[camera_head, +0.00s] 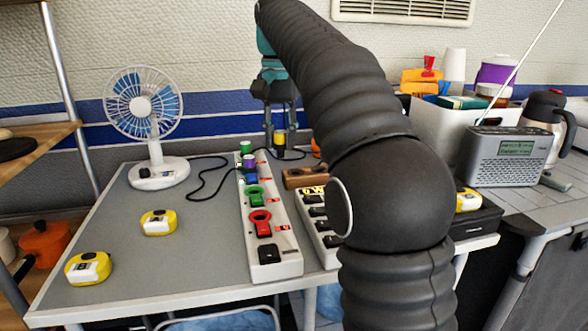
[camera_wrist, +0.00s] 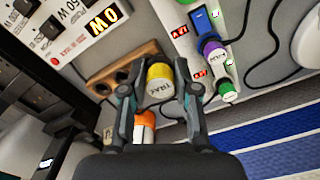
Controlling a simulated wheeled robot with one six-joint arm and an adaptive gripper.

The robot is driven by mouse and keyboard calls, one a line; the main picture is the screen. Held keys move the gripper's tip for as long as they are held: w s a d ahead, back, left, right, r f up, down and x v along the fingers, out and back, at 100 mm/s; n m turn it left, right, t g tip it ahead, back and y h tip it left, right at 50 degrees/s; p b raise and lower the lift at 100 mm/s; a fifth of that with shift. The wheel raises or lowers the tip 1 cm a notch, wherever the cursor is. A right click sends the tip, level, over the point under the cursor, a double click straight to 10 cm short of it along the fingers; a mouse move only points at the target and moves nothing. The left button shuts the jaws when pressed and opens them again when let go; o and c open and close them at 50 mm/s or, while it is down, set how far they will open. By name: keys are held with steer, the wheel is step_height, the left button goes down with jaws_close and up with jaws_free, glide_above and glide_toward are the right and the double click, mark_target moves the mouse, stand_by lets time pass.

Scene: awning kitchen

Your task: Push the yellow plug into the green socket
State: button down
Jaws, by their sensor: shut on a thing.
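My gripper (camera_head: 280,130) hangs over the far part of the table, to the right of the long white socket strip (camera_head: 278,248). It is shut on the yellow plug (camera_head: 279,138), a short cylinder. In the wrist view the yellow plug (camera_wrist: 160,78) sits between the two fingers, its lettered round end facing the camera. The plug is apart from the green socket.
A wooden block with holes (camera_wrist: 108,80) and an orange plug (camera_wrist: 146,119) lie close to my gripper. Purple (camera_wrist: 214,55) and green (camera_wrist: 227,90) plugs stand on the strip. A fan (camera_head: 146,120) and yellow tape measures (camera_head: 158,222) stand left. Cables cross the table.

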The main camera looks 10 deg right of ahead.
steer(key=s+a, duration=0.1)
steer(key=a, duration=0.1)
steer(key=s+a+f+b, duration=0.1)
steer(key=s+a, duration=0.1)
steer(key=s+a+f, duration=0.1)
steer(key=a, duration=0.1)
steer(key=shift+s+a, duration=0.1)
steer(key=shift+s, duration=0.1)
steer(key=shift+f+b, duration=0.4)
steer(key=shift+f, duration=0.2)
steer(key=shift+f+p, duration=0.15)
steer(key=shift+p, duration=0.35)
stand_by(0.4)
steer(key=shift+f+b, duration=0.55)
steer(key=shift+f, duration=0.95)
stand_by(1.5)
steer(key=c, duration=0.5)
jaws_free()
steer(key=shift+c, duration=0.2)
